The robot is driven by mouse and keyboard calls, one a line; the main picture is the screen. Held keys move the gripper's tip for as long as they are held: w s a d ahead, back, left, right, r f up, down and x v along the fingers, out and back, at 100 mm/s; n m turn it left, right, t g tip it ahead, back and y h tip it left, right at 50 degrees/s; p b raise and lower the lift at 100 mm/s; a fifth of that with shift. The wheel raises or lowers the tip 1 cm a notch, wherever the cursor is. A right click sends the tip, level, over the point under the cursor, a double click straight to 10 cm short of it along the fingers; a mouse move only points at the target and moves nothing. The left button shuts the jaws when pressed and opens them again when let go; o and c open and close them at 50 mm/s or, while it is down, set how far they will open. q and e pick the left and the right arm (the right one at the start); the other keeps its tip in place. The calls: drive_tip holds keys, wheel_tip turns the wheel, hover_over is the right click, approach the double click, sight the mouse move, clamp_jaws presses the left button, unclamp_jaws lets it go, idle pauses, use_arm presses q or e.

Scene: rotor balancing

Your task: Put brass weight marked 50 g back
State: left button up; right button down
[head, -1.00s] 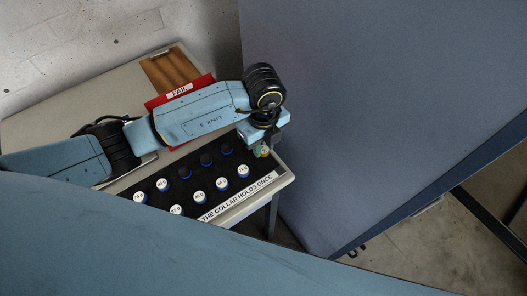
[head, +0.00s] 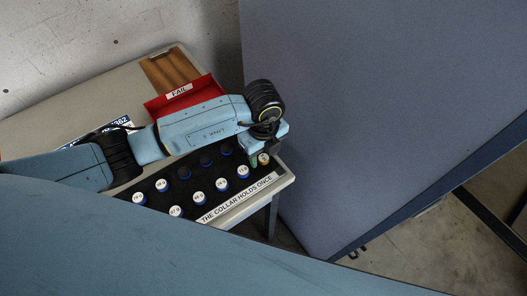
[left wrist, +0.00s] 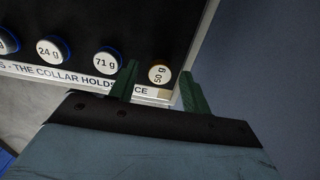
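The brass weight marked 50 g (left wrist: 160,73) has a brass rim and a pale top. It stands at the right end of the front row of the black rack (left wrist: 120,25), and it shows in the head view (head: 264,159). My left gripper (left wrist: 160,84) has its green fingers on either side of this weight. A gap shows between each finger and the weight, so the gripper looks open around it. Whether the weight is fully seated in the rack is hard to tell. My right gripper is not in view.
Blue-rimmed weights stand in the rack, among them 71 g (left wrist: 107,61) and 24 g (left wrist: 53,49). A red FAIL tray (head: 195,92) and a brown wooden tray (head: 172,70) lie further back. A large blue-grey panel (head: 370,100) rises close on the right.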

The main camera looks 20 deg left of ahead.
sight(263, 158)
use_arm(q)
wheel_tip(263, 158, up, 12)
drive_tip(key=p, duration=0.1)
drive_tip(key=shift+r, duration=0.2)
idle(0.7)
